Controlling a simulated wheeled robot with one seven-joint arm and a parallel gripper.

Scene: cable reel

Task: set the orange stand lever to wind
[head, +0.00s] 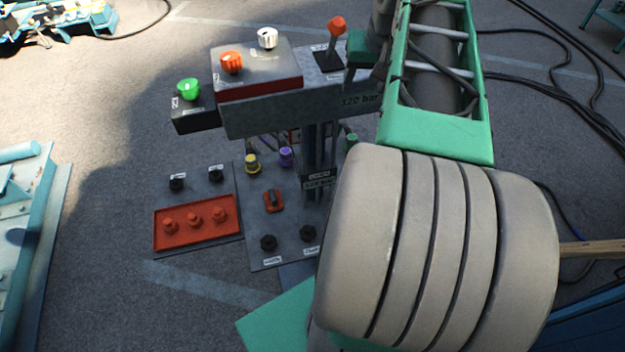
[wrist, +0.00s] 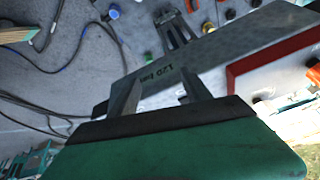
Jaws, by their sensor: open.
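The orange stand lever (head: 337,27) stands up from a dark slotted plate (head: 328,60) at the right end of the grey stand top. Its orange knob is at the top of a thin stem. My gripper (head: 350,74) is just right of the lever, close to the stand's edge and apart from the knob. In the wrist view my gripper (wrist: 158,88) has its two dark fingers spread, with the stand's "120 bar" face (wrist: 160,82) seen between them. I cannot make out the lever in the wrist view. The label wording by the lever is too small to read.
A red-edged box (head: 258,80) with an orange knob (head: 231,62) and a white knob (head: 268,38) is left of the lever. A green knob (head: 189,89) is further left. Lower panels hold several knobs. My arm covers the right side. Cables lie on the floor.

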